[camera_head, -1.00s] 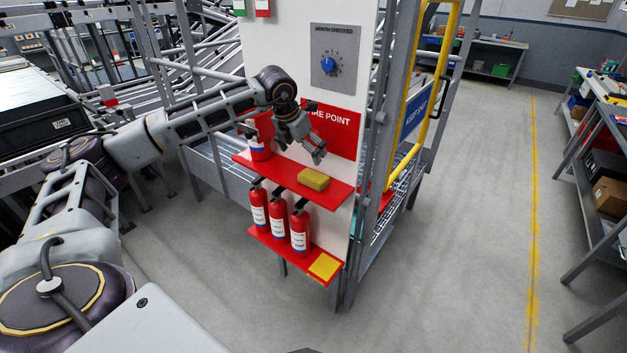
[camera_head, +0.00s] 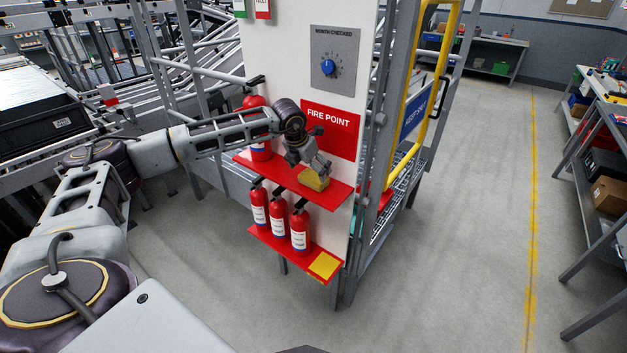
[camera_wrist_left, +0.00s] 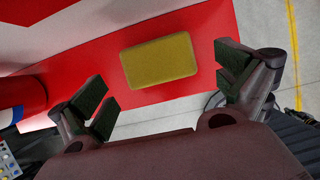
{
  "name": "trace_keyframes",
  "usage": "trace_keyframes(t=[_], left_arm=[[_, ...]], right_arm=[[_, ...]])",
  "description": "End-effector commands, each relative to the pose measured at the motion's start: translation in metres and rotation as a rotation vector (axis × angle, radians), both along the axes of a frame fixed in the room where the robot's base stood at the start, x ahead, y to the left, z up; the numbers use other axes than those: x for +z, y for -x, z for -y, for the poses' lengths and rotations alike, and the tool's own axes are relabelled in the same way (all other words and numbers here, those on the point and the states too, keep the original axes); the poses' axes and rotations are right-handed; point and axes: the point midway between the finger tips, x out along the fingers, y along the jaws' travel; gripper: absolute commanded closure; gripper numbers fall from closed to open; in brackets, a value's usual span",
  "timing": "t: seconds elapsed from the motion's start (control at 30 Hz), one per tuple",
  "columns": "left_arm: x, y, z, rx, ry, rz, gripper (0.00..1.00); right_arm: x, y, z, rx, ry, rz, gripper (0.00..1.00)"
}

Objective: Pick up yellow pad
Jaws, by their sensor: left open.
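The yellow pad (camera_head: 314,180) lies on the upper red shelf (camera_head: 335,192) of the fire point stand. My left gripper (camera_head: 316,172) is right above the pad in the head view and hides part of it. In the left wrist view the whole pad (camera_wrist_left: 160,61) shows as a rounded block on the red shelf (camera_wrist_left: 95,60). The left gripper's two fingers (camera_wrist_left: 165,90) are spread wide, one toward each side of the pad, with nothing between them. My right gripper is not in view.
A red extinguisher (camera_head: 259,150) stands on the upper shelf, left of the pad. Several extinguishers (camera_head: 278,218) stand on the lower red shelf, beside a flat yellow square (camera_head: 324,265). The white panel (camera_head: 285,50) rises behind. Open floor (camera_head: 450,250) lies to the right.

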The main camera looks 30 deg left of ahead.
Motion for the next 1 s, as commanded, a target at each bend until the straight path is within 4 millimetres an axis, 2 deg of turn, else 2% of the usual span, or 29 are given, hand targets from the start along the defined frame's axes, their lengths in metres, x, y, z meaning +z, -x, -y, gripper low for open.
trace_keyframes(t=[0.33, 0.8, 1.0], left_arm=[[-0.006, -0.003, 0.0, 0.001, 0.001, 0.0, 0.0], [-0.045, -0.018, -0.002, 0.001, 0.0, -0.001, 0.0], [-0.049, -0.019, -0.002, 0.001, 0.0, 0.001, 0.0]], right_arm=[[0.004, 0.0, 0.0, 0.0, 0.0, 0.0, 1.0], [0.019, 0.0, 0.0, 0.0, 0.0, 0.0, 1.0], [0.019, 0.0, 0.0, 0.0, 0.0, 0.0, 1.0]])
